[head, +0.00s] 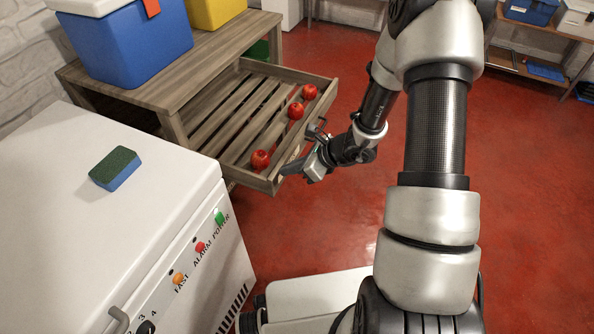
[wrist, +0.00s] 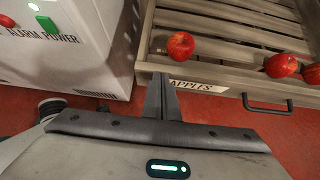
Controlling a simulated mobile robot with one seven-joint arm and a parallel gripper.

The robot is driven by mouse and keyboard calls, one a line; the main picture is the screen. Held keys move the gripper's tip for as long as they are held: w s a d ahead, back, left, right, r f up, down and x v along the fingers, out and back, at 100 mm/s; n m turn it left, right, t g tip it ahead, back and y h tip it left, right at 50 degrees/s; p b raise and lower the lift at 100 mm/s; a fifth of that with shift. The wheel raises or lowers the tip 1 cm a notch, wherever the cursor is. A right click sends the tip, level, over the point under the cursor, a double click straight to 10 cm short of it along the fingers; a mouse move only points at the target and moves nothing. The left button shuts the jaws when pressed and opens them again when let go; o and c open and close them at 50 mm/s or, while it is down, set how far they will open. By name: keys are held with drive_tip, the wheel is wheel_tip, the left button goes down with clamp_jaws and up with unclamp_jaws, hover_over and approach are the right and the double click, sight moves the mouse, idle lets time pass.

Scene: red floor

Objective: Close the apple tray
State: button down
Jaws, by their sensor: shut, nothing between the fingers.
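The apple tray (head: 238,120) is a slatted wooden drawer pulled out from under a wooden table, with three red apples (head: 261,159) along its front side. In the wrist view its front board (wrist: 225,84) carries an "APPLES" label (wrist: 197,87) and a dark handle (wrist: 268,105) to the right of the label. My gripper (head: 290,168) is at the outer side of the tray's front, near its near corner. In the wrist view my gripper's fingers (wrist: 162,97) are together and empty, overlapping the front board left of the label. I cannot tell whether they touch it.
A white cabinet (head: 120,190) with coloured buttons stands close on the left, with a sponge (head: 116,168) on top. A blue-and-white cooler (head: 130,45) and a yellow box (head: 215,12) sit on the table (head: 205,55). Red floor (head: 320,235) in front of the tray is clear.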

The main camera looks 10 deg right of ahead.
idle(0.3)
drive_tip(key=w+a, duration=0.4)
drive_tip(key=a, duration=0.3)
drive_tip(key=w+a, duration=0.5)
drive_tip(key=a, duration=0.2)
drive_tip(key=w+a+p, duration=0.1)
drive_tip(key=w+a, duration=0.3)
drive_tip(key=a, duration=0.3)
drive_tip(key=shift+w+r, duration=0.1)
drive_tip(key=shift+w, duration=0.3)
drive_tip(key=shift+w+a+p, duration=0.35)
drive_tip(key=shift+w+a, duration=0.25)
drive_tip(key=shift+a, duration=0.15)
drive_tip(key=shift+d, duration=0.15)
